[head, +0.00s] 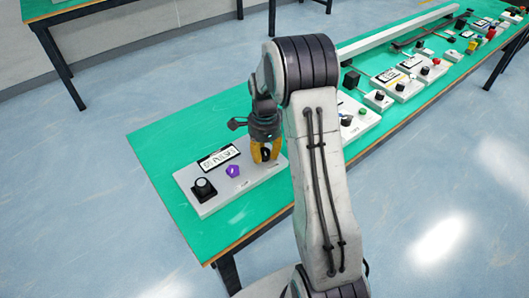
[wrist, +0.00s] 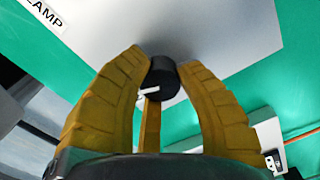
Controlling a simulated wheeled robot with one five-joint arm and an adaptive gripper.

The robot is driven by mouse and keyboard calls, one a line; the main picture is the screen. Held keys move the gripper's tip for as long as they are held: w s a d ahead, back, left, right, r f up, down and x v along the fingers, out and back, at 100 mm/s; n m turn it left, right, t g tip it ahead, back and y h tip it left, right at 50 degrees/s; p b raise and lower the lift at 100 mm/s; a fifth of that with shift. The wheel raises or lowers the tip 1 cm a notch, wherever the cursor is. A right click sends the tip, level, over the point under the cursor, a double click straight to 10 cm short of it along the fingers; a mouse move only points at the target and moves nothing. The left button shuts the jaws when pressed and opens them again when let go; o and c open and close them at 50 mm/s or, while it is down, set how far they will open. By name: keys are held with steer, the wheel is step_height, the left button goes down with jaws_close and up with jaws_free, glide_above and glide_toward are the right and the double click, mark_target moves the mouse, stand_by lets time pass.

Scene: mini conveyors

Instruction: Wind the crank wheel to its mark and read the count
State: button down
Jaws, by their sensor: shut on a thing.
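A pale panel (head: 219,200) lies on the green table's near end. At its right end, my gripper (head: 265,154) points down with yellow fingers around a small dark knob. In the wrist view this is a black round knob (wrist: 163,79) with a white line on its side, between my fingertips (wrist: 165,66). My gripper is shut on it. The panel also bears a purple lobed knob (head: 233,171), a larger black knob (head: 203,188) and a white display (head: 218,157) with dark characters too small to read surely. I cannot tell which knob is the crank wheel.
A label reading "LAMP" (wrist: 43,15) shows in the wrist view. More panels with knobs (head: 398,86) run along the green table (head: 163,144) to the far right, beside a long white rail (head: 392,32). Blue floor (head: 90,230) around the table is clear.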

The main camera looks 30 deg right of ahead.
mark_target(264, 151)
steer(key=shift+s+f, duration=0.1)
steer(key=c, duration=0.8)
jaws_free()
steer(key=shift+c, duration=0.2)
steer(key=shift+r, duration=0.2)
step_height(264, 151, up, 12)
steer(key=shift+f, duration=0.15)
